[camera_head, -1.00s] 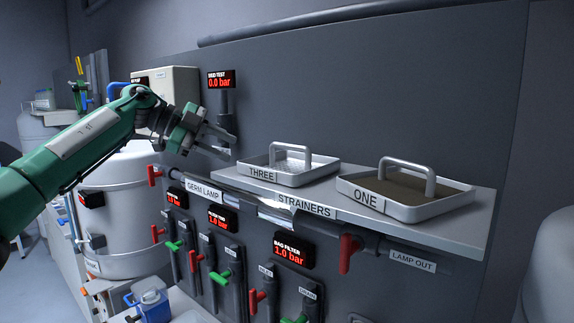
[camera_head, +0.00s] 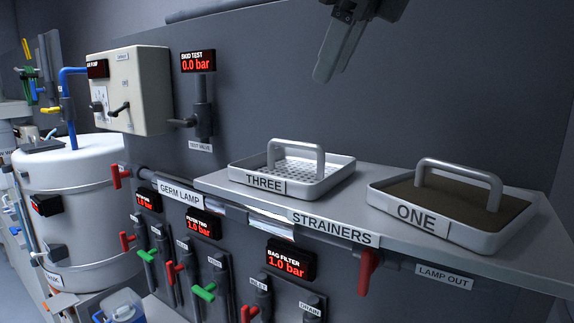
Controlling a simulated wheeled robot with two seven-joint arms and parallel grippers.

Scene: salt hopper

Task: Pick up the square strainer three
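Square strainer three (camera_head: 292,172) is a white tray with a perforated floor and a grey arched handle (camera_head: 296,148). It sits upright on the left part of the grey shelf, with its "THREE" label facing me.
Strainer one (camera_head: 448,205), with a brown fill, stands to the right on the same shelf (camera_head: 365,212). A dark wall rises behind. Red and green valve handles and pressure displays line the panel below. A test valve pipe (camera_head: 203,115) and a white tank (camera_head: 75,190) are left.

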